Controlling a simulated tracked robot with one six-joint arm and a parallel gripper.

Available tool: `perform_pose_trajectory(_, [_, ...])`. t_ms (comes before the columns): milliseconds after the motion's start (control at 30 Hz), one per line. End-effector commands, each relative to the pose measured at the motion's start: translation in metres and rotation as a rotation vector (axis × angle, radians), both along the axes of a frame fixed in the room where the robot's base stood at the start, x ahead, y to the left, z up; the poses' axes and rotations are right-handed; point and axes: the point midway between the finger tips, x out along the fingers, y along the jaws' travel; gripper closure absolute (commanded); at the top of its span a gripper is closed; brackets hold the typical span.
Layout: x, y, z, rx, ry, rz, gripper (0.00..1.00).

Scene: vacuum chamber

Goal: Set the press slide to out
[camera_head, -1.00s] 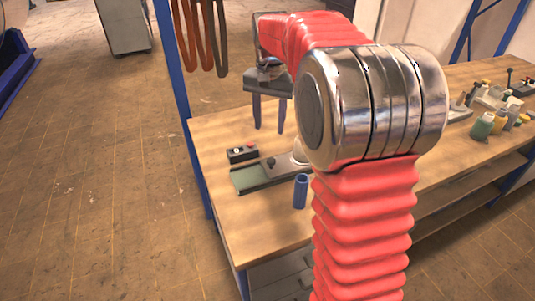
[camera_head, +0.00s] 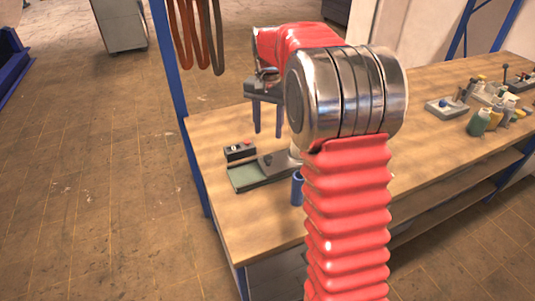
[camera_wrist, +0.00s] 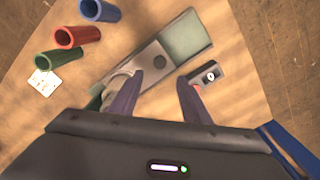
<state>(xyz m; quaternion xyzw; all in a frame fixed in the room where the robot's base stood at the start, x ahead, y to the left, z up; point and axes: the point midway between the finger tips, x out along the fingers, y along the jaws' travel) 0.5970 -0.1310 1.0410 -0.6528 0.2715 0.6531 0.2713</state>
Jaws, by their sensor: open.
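The press (camera_head: 250,180) lies on the wooden bench as a long, low grey base with a green pad (camera_head: 243,177) at one end. A dark knob (camera_head: 267,160) stands on it. In the wrist view the press (camera_wrist: 146,55) runs diagonally, with the green pad (camera_wrist: 186,37) at upper right and a dark knob (camera_wrist: 160,61) near its middle. My gripper (camera_head: 268,133) is open and empty, pointing down above the bench behind the press. In the wrist view my gripper (camera_wrist: 161,80) has one finger overlapping the press; I cannot tell whether it touches. My arm hides the other end.
A small black switch box (camera_head: 239,151) stands beside the press. A blue tube (camera_head: 297,188) stands close by; the wrist view also shows a red tube (camera_wrist: 78,37) and a green tube (camera_wrist: 55,58). Bottles (camera_head: 478,121) stand far right. A blue post (camera_head: 180,95) edges the bench.

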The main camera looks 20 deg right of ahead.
Motion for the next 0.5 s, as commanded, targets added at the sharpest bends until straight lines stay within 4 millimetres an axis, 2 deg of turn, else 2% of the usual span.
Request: perform_pose_trajectory(500, [-0.001,0.0,-0.081,0.001,0.004,0.0,0.57])
